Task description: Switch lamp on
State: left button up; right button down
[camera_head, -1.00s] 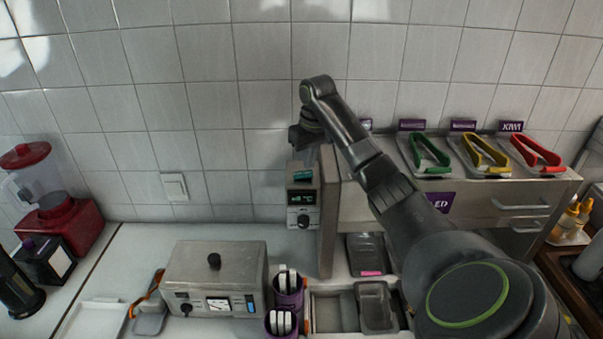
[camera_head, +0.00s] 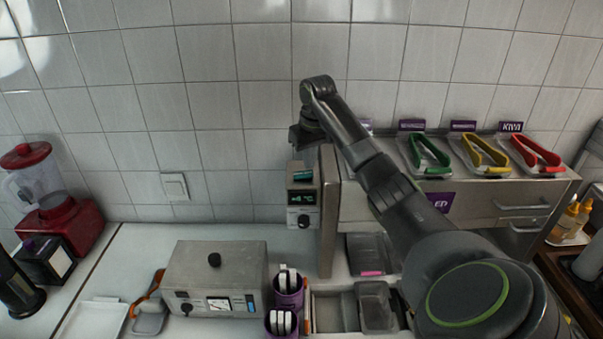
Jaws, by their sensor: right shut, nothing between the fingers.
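No plain lamp shows. A white wall switch (camera_head: 174,186) is on the tiles farther left; whether either belongs to a lamp I cannot tell. My right gripper (camera_head: 303,150) is over the top of the device, pointing down, shut and empty. Its fingertips are hard to make out, so I cannot tell whether they touch the device. A small teal patch shows on the device's top. My left gripper is out of view.
A metal box (camera_head: 214,270) with a dial and black top knob stands on the counter. Purple cups (camera_head: 288,297) and clear bins (camera_head: 375,305) are beside it. Green, yellow and red tongs (camera_head: 537,153) lie on the shelf at right. A red blender (camera_head: 62,220) is at left.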

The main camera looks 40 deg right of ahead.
jog(key=shift+f, duration=0.95)
dwell(0.3)
jog(key=shift+a, duration=0.1)
dwell(0.4)
